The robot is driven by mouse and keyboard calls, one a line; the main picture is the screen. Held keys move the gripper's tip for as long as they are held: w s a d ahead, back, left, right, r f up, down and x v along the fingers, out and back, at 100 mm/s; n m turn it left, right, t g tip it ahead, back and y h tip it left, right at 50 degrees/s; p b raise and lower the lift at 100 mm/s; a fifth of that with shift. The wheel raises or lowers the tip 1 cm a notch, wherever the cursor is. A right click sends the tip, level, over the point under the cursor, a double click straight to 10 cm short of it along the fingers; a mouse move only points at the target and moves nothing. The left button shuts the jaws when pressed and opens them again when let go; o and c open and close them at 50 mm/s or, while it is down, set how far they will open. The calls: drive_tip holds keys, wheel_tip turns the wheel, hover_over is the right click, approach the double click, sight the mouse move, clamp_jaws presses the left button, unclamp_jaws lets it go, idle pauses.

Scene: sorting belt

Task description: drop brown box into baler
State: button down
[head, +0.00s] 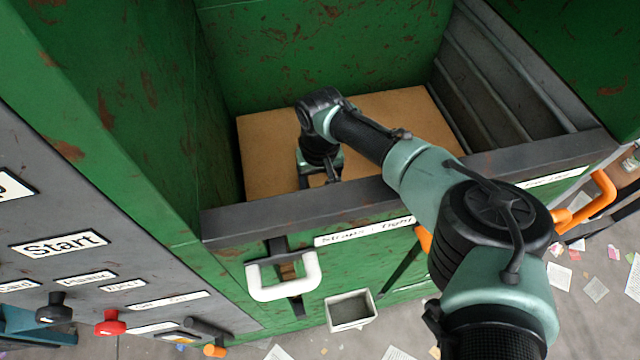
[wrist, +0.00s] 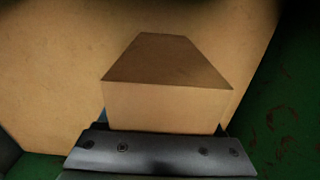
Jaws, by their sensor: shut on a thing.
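The baler (head: 320,55) is a scuffed green machine with an open chamber behind a dark front rim (head: 400,187). My arm reaches over this rim, and my gripper (head: 325,178) points down inside the chamber. In the wrist view a small brown box (wrist: 165,108) sits between the jaws, which are shut on it. A broad flat brown cardboard surface (wrist: 50,70) lies beyond it; the gap between them is hard to judge.
A grey control panel with a Start label (head: 60,244), a black knob (head: 54,308) and a red knob (head: 110,323) is at left. A white handle (head: 284,290) and an orange handle (head: 597,203) stick out in front. Paper scraps litter the floor at right.

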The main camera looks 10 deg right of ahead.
drive_tip(key=shift+s+f+b, duration=0.1)
drive_tip(key=shift+f+b, duration=0.2)
drive_tip(key=shift+f, duration=0.3)
drive_tip(key=shift+c, duration=2.2)
unclamp_jaws()
drive_tip(key=o, duration=0.4)
drive_tip(key=shift+s+f, duration=0.1)
drive_tip(key=shift+f, duration=0.05)
wheel_tip(320, 180, up, 14)
drive_tip(key=shift+f+p, duration=0.15)
drive_tip(key=shift+p, duration=0.9)
